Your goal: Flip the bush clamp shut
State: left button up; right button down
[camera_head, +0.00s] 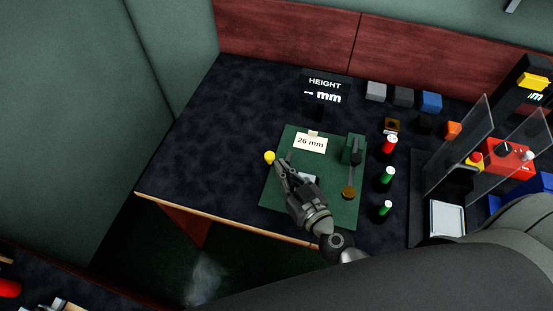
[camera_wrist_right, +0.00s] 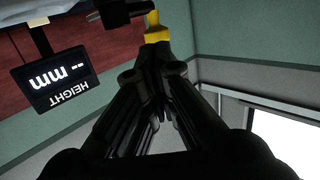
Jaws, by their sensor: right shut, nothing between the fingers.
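A green base plate (camera_head: 272,193) lies on the dark table and carries a "26 mm" label (camera_head: 310,142). At its left edge is a yellow knob (camera_head: 269,157), which seems to be the tip of the bush clamp's handle. My right gripper (camera_head: 281,166) is shut and empty, its fingertips right by the knob. In the right wrist view, a yellow part (camera_wrist_right: 155,29) on a dark bar shows just beyond my fingertips (camera_wrist_right: 158,58); I cannot tell whether they touch. My gripper hides much of the clamp body. My left gripper is not in view.
A "HEIGHT mm" display (camera_head: 325,88) stands behind the plate. To the right are a dark lever (camera_head: 355,158) with a brown round end, red-topped (camera_head: 389,144) and green-topped (camera_head: 388,175) cylinders, several small blocks, and clear panels (camera_head: 458,150). The table left of the plate is clear.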

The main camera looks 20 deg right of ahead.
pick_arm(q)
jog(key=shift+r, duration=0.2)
pick_arm(e)
jog(key=shift+x, duration=1.75)
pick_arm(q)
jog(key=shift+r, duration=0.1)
